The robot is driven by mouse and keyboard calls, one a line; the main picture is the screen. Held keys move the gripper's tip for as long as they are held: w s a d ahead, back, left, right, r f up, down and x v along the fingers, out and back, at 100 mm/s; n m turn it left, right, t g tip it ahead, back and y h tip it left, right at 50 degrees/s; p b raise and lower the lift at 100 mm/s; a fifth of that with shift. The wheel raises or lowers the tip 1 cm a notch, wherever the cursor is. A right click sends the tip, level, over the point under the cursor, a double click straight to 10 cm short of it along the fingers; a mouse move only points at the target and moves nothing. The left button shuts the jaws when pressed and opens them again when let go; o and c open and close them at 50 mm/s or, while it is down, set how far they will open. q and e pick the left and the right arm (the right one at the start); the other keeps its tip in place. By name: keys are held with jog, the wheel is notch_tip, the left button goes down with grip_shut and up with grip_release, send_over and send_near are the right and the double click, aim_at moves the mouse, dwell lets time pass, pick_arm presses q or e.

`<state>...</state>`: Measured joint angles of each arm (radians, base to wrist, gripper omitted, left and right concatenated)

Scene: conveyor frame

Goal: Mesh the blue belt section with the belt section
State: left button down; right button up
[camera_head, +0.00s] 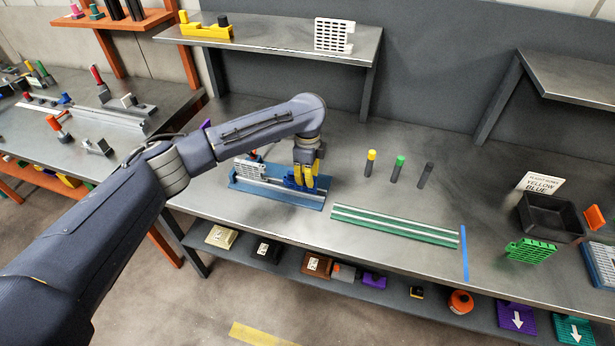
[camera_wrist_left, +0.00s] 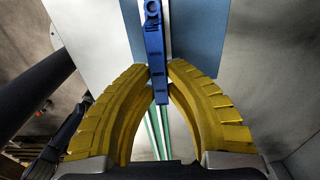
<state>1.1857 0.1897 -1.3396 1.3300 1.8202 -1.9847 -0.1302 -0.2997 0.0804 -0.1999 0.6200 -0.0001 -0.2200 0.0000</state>
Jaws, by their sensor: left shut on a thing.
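My left gripper (camera_head: 307,183) is over the blue conveyor frame (camera_head: 308,203) on the bench. Its yellow fingers are shut on the blue belt section (camera_wrist_left: 154,45), a narrow piece with a rounded, holed end in the left wrist view. In the head view part of this piece (camera_head: 291,182) shows beside the fingers, low over the frame. The white belt section (camera_head: 249,170), a slotted block, sits at the frame's left end. I cannot tell whether the two sections touch. The frame also shows in the wrist view (camera_wrist_left: 205,35). My right gripper is not in view.
A green striped strip (camera_head: 395,224) lies right of the frame, with a blue bar (camera_head: 464,253) at its end. Yellow-, green- and dark-topped pegs (camera_head: 398,169) stand behind it. A black bin (camera_head: 550,217) and a green slotted block (camera_head: 531,250) are at right.

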pick_arm(q)
jog(key=shift+a, duration=0.1)
jog(key=shift+w+a, duration=0.35)
jog(key=shift+a, duration=0.75)
jog(key=shift+w+a, duration=0.35)
jog(key=shift+a, duration=0.75)
jog(key=shift+w+a, duration=0.35)
jog(key=shift+a, duration=0.75)
jog(key=c, duration=1.4)
grip_release()
